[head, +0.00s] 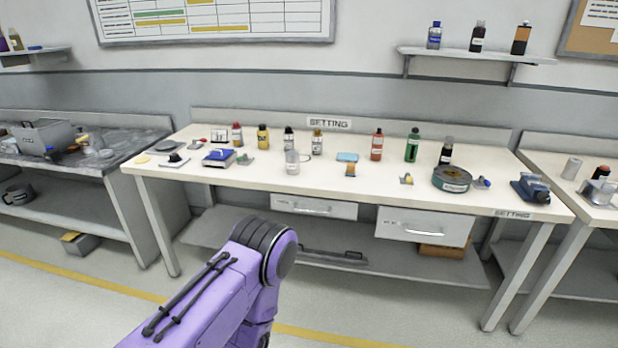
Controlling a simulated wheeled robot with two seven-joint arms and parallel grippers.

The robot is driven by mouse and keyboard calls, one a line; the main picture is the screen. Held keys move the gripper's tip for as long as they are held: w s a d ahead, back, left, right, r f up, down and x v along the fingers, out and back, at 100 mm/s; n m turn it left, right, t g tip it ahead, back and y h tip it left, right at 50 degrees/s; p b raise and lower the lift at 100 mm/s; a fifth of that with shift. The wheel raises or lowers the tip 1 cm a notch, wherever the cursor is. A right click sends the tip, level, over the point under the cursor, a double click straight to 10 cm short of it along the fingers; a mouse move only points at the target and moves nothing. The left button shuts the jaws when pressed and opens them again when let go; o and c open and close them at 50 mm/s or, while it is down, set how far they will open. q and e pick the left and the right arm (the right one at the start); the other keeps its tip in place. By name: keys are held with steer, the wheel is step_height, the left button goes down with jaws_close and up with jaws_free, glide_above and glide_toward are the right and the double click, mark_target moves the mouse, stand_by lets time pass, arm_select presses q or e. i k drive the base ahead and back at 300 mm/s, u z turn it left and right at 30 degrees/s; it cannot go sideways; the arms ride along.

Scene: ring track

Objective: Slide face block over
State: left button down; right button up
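Nothing in the head view can be surely told as the face block. Small block-like items lie on the white table marked SETTING (330,181): an orange-topped piece (350,170) near the middle, a grey-and-yellow piece (406,179) to its right, and a blue block-like item (219,158) at the left. A blue vise-like tool (531,189) stands at the right end. My purple arm comes in from the lower left and stays in front of the table. Neither gripper shows in this view.
Bottles, among them a green one (412,146), stand along the table's back. A clear beaker (292,162) stands left of centre and a round dark tin (452,178) at right. Two drawers, one at the right (424,226), hang below. Other benches flank both sides.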

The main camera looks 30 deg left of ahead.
mark_target(292, 156)
steer(key=u, duration=0.55)
steer(key=i, duration=0.55)
steer(key=u, duration=0.65)
steer(key=i, duration=1.1)
steer(key=z, duration=0.55)
